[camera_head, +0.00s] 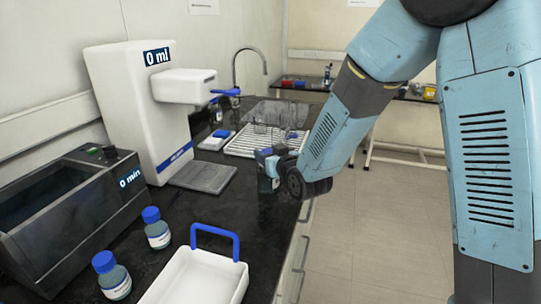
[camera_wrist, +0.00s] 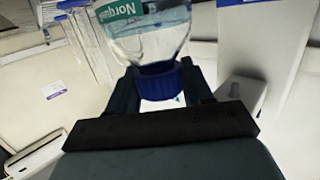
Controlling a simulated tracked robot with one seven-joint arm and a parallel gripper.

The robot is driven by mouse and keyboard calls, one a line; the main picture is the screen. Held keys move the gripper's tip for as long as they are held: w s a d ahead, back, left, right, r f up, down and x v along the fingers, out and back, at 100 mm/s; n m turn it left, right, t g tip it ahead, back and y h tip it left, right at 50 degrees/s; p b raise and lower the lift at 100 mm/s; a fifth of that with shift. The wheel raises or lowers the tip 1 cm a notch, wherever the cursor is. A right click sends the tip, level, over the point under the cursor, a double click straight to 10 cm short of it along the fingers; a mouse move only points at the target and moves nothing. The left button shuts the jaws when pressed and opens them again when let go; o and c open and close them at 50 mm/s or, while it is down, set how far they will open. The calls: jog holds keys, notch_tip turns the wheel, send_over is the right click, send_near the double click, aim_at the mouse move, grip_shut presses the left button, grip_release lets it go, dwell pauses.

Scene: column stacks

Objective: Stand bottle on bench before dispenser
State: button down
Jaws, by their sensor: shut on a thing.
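My gripper (camera_head: 270,165) hangs over the bench (camera_head: 225,215) near its front edge, to the right of the dispenser. In the wrist view, my gripper (camera_wrist: 165,92) is shut on a clear bottle (camera_wrist: 145,40) by its blue cap. The bottle has a green-and-white label. In the head view, the held bottle is small and mostly hidden by the gripper; I cannot tell whether its base touches the bench. The white dispenser (camera_head: 130,110) shows "0 ml" and has a grey plate (camera_head: 204,177) at its foot.
Two blue-capped bottles (camera_head: 156,228) (camera_head: 112,276) stand at the near left, beside a dark "0 min" device (camera_head: 75,215). A white tray (camera_head: 205,275) with a blue handle lies in front. A drying rack (camera_head: 245,147) with glassware is behind my gripper. Bench between plate and tray is clear.

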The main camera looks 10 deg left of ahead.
jog(key=shift+f, duration=0.2)
jog(key=shift+c, duration=2.3)
grip_release()
jog(key=shift+d, duration=0.1)
